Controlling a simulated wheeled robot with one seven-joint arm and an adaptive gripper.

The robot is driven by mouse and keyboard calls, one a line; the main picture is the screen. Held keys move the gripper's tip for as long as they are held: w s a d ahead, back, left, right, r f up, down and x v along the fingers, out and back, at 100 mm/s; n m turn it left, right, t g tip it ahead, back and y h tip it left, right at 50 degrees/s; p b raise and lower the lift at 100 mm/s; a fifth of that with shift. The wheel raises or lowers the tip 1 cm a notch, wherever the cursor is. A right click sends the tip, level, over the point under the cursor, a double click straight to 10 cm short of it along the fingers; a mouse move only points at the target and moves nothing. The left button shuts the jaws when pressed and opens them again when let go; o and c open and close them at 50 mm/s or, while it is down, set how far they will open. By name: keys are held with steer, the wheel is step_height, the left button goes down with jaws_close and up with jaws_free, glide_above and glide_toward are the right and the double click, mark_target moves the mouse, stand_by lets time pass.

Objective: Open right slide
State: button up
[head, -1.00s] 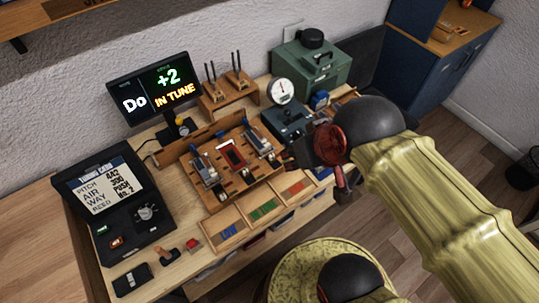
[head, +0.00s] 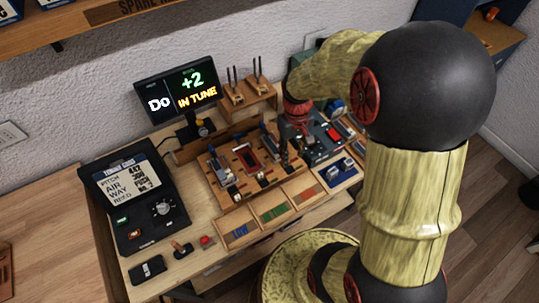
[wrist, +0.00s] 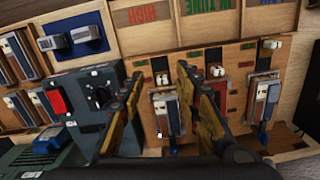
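The wooden tuning board (head: 225,198) lies in the middle of the bench with three slide units. The right slide (head: 268,141) is silver with a blue end, at the board's right side, partly behind my gripper. In the wrist view, which is turned round, this slide (wrist: 166,112) lies between my two fingers. My gripper (wrist: 160,75) is open, with a yellow finger on either side of the slide; I cannot tell whether either touches it. In the head view my gripper (head: 292,152) is small and dark over the board's right end. The middle red slide (head: 246,157) and the left slide (head: 222,173) sit further left.
A grey device (wrist: 85,100) with a dial and red part stands close beside my gripper. A blue tray (head: 337,176) with grey pieces is nearby. Colour-marked trays (head: 272,214) line the board's front. The monitor (head: 178,92) and tuning card box (head: 135,205) stand left.

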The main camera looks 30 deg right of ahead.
steer(key=w, duration=0.3)
steer(key=shift+a+r+n, duration=0.1)
steer(key=shift+r+n, duration=0.2)
steer(key=shift+n, duration=0.1)
steer(key=shift+w+a+t, duration=0.1)
steer(key=shift+t, duration=0.2)
steer(key=shift+s+f+n, duration=0.2)
steer(key=shift+f+n, duration=0.05)
steer(key=shift+n, duration=0.05)
steer(key=shift+f+b, duration=0.9)
steer(key=shift+f, duration=2.65)
steer(key=shift+c, duration=0.2)
steer(key=c, duration=0.8)
jaws_close()
